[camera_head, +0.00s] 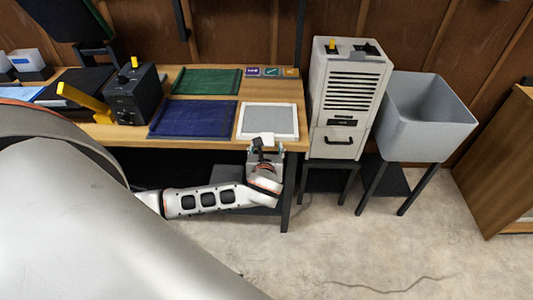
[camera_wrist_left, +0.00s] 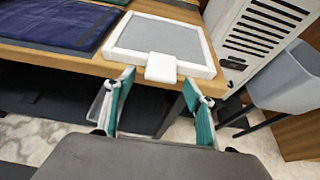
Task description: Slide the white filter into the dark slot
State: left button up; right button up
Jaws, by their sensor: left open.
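The white filter (camera_head: 268,120) is a flat white frame with a grey panel. It lies flat on the right end of the wooden table. In the left wrist view the filter (camera_wrist_left: 160,38) has a white tab (camera_wrist_left: 161,68) at its near edge, over the table's edge. My left gripper (camera_head: 267,147) is open at the table's front edge. In the left wrist view the gripper (camera_wrist_left: 159,84) has its teal-padded fingers apart, one to each side of the tab and nearer to me. A dark opening (camera_head: 369,49) shows on top of the white air unit; I cannot tell its depth.
The white air unit (camera_head: 346,100) stands on a dark stand right of the table, beside a grey bin (camera_head: 423,118). Blue (camera_head: 192,119) and green (camera_head: 206,81) panels lie left of the filter. A black box (camera_head: 134,94) stands farther left. The floor in front is clear.

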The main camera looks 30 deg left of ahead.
pick_arm(q)
jog(key=shift+x, duration=1.1)
jog(key=c, duration=1.2)
jog(key=shift+d, duration=0.1)
jog(key=shift+c, duration=0.2)
